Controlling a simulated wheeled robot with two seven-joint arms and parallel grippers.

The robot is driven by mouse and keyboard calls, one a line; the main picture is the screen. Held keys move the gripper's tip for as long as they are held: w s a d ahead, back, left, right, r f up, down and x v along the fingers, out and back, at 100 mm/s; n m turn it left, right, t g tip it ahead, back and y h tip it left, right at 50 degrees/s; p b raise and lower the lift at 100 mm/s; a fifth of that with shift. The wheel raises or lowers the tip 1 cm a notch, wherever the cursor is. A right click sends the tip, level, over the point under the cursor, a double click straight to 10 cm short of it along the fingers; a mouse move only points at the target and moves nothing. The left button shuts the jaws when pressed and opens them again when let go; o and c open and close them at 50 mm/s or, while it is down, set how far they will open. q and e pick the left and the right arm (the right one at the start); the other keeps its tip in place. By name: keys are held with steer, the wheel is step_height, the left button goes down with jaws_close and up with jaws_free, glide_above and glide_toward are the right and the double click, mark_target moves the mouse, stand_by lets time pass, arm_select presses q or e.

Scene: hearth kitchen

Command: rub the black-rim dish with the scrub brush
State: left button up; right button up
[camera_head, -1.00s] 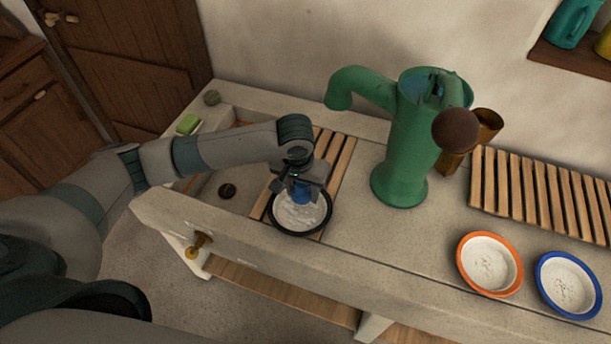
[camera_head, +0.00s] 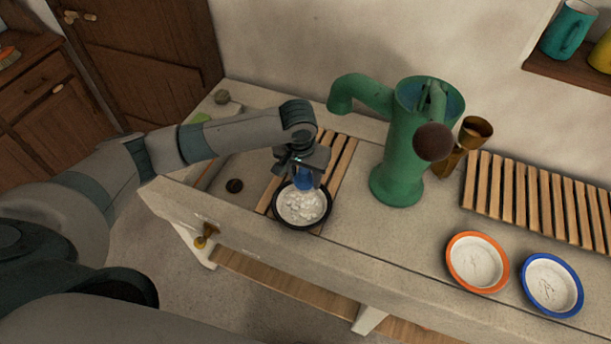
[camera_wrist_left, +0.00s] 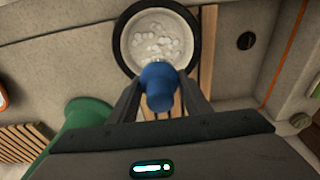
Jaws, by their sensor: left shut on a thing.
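The black-rim dish (camera_head: 302,207) sits on the wooden slats across the sink, with white foam-like patches inside it. It also shows in the left wrist view (camera_wrist_left: 157,38). My left gripper (camera_head: 303,178) is above the back part of the dish, shut on the blue scrub brush (camera_head: 304,182). In the left wrist view the blue brush handle (camera_wrist_left: 159,87) stands between the two fingers, over the dish's edge. The brush's lower end is hidden, so I cannot tell whether it touches the dish. My right gripper is not in view.
A green pump (camera_head: 400,150) stands right of the dish. An orange-rim dish (camera_head: 477,262) and a blue-rim dish (camera_head: 552,285) lie on the counter at the right. A slatted rack (camera_head: 535,203) is behind them. The sink's dark drain (camera_head: 234,186) is left of the slats.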

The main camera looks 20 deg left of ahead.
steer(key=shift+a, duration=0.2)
